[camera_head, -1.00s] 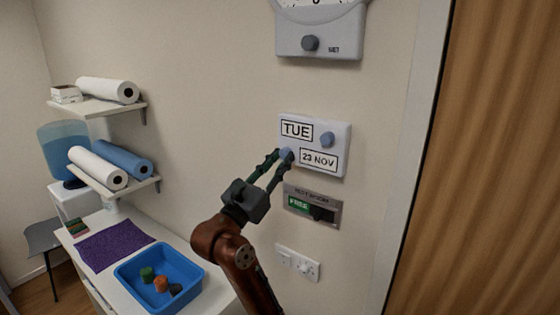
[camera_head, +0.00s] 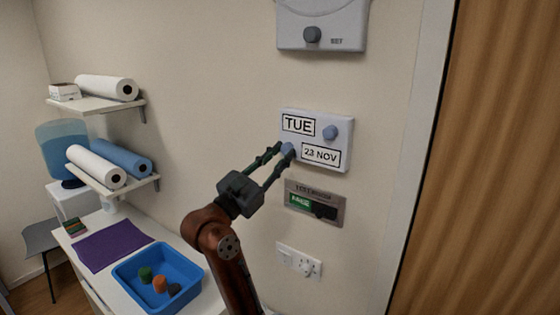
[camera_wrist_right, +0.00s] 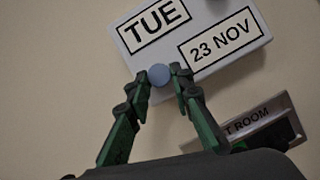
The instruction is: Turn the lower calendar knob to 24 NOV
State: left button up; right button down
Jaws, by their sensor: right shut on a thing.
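The white calendar (camera_head: 343,118) is fixed to the wall. Its upper window (camera_head: 298,124) reads TUE and its lower window (camera_head: 321,155) reads 23 NOV. The upper blue knob (camera_head: 330,132) is right of TUE. The lower blue knob (camera_head: 288,149) is left of 23 NOV and also shows in the right wrist view (camera_wrist_right: 158,75). My right gripper (camera_head: 284,152) is shut on the lower knob, with one fingertip on each side of it; it also shows in the right wrist view (camera_wrist_right: 158,78). My left gripper is not in view.
A sliding FREE sign (camera_head: 314,203) is on the wall just below the calendar. A grey-white dial box (camera_head: 345,30) is above it, and a switch plate (camera_head: 299,261) is lower down. A blue tray (camera_head: 190,260) and shelves with rolls (camera_head: 104,90) stand at left.

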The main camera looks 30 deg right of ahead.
jog(key=m, duration=0.1)
jog(key=m+g+b, duration=0.1)
jog(key=m, duration=0.1)
jog(key=shift+w+a+g, duration=0.1)
jog(key=shift+w+g, duration=0.1)
jog(key=shift+g, duration=0.1)
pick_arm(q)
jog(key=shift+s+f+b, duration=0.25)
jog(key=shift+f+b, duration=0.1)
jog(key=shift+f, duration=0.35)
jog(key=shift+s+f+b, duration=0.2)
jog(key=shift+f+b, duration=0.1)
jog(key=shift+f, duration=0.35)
pick_arm(e)
jog(key=shift+r+m+g, duration=0.1)
jog(key=shift+m+g, duration=0.7)
jog(key=shift+m, duration=0.9)
jog(key=c, duration=1.7)
grip_release()
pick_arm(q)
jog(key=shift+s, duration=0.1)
pick_arm(e)
jog(key=v, duration=1.2)
jog(key=shift+a+r, duration=0.1)
jog(key=shift+r, duration=0.1)
